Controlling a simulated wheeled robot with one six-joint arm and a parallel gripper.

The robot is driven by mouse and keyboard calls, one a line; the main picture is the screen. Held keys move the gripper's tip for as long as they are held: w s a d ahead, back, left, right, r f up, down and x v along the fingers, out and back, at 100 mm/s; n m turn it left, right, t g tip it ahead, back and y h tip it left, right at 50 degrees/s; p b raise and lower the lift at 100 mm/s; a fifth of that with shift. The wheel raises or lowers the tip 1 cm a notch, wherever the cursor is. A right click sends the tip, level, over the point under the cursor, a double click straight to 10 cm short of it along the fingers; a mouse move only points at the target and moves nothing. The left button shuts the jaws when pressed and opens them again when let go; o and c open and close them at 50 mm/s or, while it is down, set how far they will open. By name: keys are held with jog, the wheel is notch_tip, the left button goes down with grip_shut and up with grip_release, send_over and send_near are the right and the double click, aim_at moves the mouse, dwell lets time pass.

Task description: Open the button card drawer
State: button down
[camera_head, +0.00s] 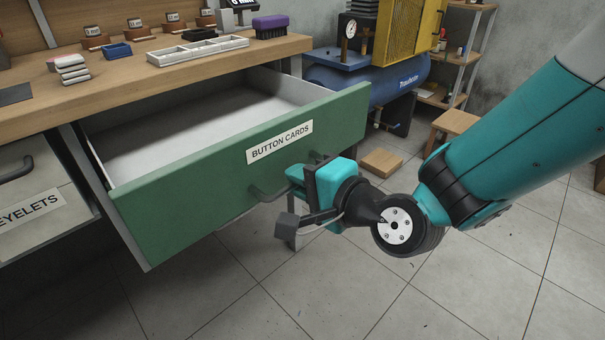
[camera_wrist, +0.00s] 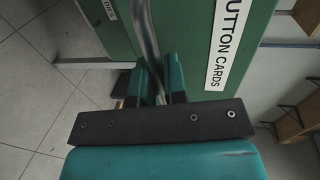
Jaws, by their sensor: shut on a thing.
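The green button card drawer (camera_head: 215,185) stands pulled out from under the workbench, and its pale inside shows empty in the head view. Its front bears a "BUTTON CARDS" label (camera_head: 280,142), which also shows in the wrist view (camera_wrist: 228,45). A grey bar handle (camera_head: 262,193) sits below the label; it shows in the wrist view too (camera_wrist: 146,35). My gripper (camera_head: 292,180) is at the right part of the handle. In the wrist view its two teal fingers (camera_wrist: 160,80) are shut on the handle bar. The fingertips' contact is partly hidden.
The "EYELETS" drawer (camera_head: 40,212) is at the left. A blue compressor (camera_head: 375,80) and a wooden box (camera_head: 382,163) stand behind at right. Tiled floor in front is clear.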

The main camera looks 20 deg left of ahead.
jog(key=shift+s+f, duration=0.1)
jog(key=c, duration=1.3)
grip_release()
jog(key=shift+a, duration=0.1)
jog(key=shift+o, duration=0.5)
jog(key=b+v, duration=1.5)
jog(key=v, duration=0.2)
jog(key=shift+d+b, duration=0.3)
jog(key=shift+b, duration=0.1)
